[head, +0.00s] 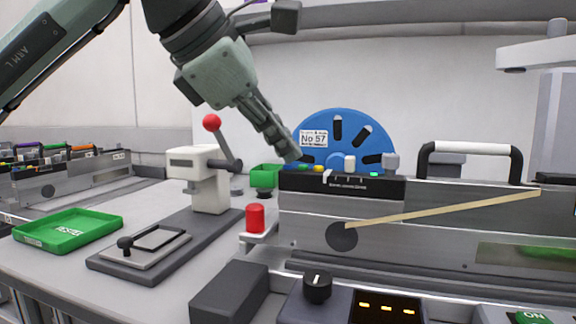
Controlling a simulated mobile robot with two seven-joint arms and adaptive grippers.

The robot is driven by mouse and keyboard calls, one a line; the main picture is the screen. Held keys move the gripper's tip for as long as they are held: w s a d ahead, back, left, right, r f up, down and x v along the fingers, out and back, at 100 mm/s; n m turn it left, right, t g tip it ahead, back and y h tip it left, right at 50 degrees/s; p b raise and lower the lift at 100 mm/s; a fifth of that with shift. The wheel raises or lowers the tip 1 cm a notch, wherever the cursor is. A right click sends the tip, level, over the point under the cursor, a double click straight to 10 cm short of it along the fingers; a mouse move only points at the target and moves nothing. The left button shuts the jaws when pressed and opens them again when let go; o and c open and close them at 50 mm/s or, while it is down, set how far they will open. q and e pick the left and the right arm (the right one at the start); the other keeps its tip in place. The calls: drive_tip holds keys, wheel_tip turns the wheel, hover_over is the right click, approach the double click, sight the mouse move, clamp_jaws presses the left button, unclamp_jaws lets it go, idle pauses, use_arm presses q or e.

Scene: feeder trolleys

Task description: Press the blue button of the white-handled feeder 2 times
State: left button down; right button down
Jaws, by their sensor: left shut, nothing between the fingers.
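The white-handled feeder (300,215) is a long grey metal unit on the right, with a thick white handle (470,148) on black ends. A blue reel (345,130) labelled No 57 stands behind its black top panel (345,187). A blue button (288,167) shows in part at the left end of that panel, beside green and yellow ones. My left gripper (289,156) is shut and empty, slanting down from the upper left. Its fingertips are just over the blue button and partly cover it; I cannot tell whether they touch. My right gripper is not in view.
A press with a red-knobbed lever (212,170) and a green tray (68,231) stand to the left. A control box with a black knob (317,287) is in front. Other feeders (65,178) stand far left.

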sight(284, 170)
use_arm(q)
drive_tip(key=shift+f, duration=0.15)
drive_tip(key=shift+r+p, duration=0.45)
drive_tip(key=shift+r, duration=0.35)
drive_tip(key=shift+r+p, duration=1.8)
drive_tip(key=shift+r, duration=0.75)
